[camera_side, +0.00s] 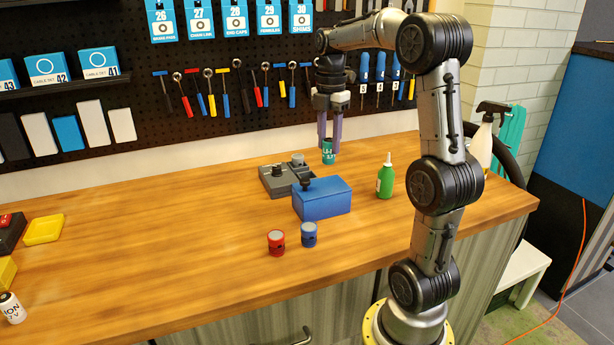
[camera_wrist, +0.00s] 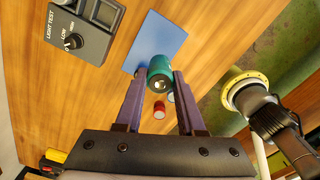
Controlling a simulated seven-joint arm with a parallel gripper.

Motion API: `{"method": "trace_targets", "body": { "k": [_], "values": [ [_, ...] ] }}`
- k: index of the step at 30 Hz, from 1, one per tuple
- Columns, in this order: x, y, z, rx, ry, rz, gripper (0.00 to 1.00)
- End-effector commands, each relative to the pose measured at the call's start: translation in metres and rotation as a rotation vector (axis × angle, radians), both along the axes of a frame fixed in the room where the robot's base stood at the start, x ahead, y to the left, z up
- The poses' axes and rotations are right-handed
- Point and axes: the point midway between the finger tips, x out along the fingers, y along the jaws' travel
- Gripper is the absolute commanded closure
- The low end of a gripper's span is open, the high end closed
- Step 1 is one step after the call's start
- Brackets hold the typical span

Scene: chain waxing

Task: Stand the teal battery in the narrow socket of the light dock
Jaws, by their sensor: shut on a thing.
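The teal battery (camera_side: 328,157) is upright between the purple fingers of my gripper (camera_side: 329,143), shut on it and held above the table behind the blue block. In the wrist view the teal battery (camera_wrist: 160,68) sits between the fingertips (camera_wrist: 159,80), its near end face showing. The grey light dock (camera_side: 272,186) stands on the table to the left of and nearer than the battery. In the wrist view the dock (camera_wrist: 92,42) is at upper left, labelled LIGHT TEST, with a LOW/HIGH knob and dark slots beside it. The battery is apart from the dock. The narrow socket's inside cannot be made out.
A blue block (camera_side: 322,201) stands against the dock's near right side. A red cylinder (camera_side: 275,243) and a blue cylinder (camera_side: 308,235) stand in front. A green bottle (camera_side: 385,180) is at right. Yellow trays (camera_side: 44,230) lie far left. The table between is clear.

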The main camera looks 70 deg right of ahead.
Motion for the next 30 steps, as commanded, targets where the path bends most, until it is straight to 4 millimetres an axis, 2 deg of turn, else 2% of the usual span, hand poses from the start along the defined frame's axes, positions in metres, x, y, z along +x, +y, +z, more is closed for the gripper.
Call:
{"method": "trace_targets", "body": {
  "k": [11, 15, 19, 26, 30],
  "values": [
    [0.059, -0.057, -0.038, 0.002, 0.002, -0.001, 1.00],
    [0.073, -0.071, -0.062, 0.002, 0.003, -0.001, 1.00],
    [0.083, -0.081, -0.079, 0.000, 0.001, -0.001, 1.00],
    [0.092, -0.090, -0.093, 0.000, 0.000, -0.001, 1.00],
    [0.094, -0.091, -0.112, 0.002, 0.002, -0.001, 1.00]
  ]
}}
